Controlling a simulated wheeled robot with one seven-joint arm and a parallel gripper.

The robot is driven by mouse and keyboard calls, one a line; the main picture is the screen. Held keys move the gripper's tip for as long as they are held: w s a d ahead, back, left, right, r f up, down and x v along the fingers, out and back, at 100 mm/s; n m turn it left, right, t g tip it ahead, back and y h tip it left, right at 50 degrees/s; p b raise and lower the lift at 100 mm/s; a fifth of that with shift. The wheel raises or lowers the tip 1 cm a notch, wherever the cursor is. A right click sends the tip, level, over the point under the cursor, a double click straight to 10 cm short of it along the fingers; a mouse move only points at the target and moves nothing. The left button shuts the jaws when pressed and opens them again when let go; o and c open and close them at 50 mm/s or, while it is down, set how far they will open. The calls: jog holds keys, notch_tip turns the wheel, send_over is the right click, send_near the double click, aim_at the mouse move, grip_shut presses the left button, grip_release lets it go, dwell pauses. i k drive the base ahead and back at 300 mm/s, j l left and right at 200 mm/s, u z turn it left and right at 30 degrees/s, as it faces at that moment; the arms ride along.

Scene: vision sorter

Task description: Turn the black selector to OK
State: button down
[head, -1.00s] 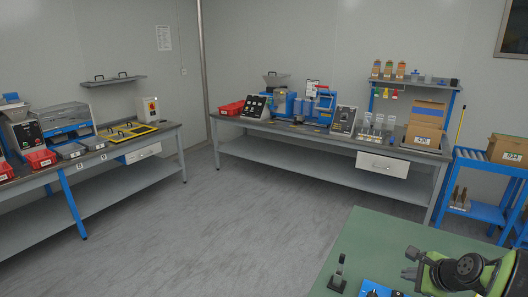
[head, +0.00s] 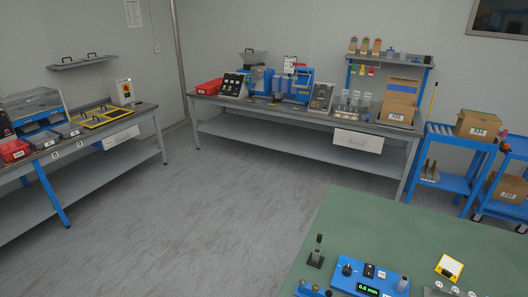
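A blue machine (head: 299,86) with a hopper stands on the back bench. Dark sloped control panels (head: 232,85) and (head: 321,97) stand at its left and right, with controls too small to read. I cannot make out a black selector or an OK mark on them. In the foreground, a blue box (head: 340,282) on the green table has a round black knob (head: 346,269) and a green display reading about 0.0 mm. No OK label is legible there. My gripper is not in view.
The green table (head: 420,232) fills the lower right, also holding a small black stand (head: 316,252) and a yellow-edged card (head: 448,267). The left bench (head: 150,107) and blue cart (head: 455,160) flank open grey floor (head: 210,220).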

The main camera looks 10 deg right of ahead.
aim_at(346, 271)
jog(key=z, duration=1.2)
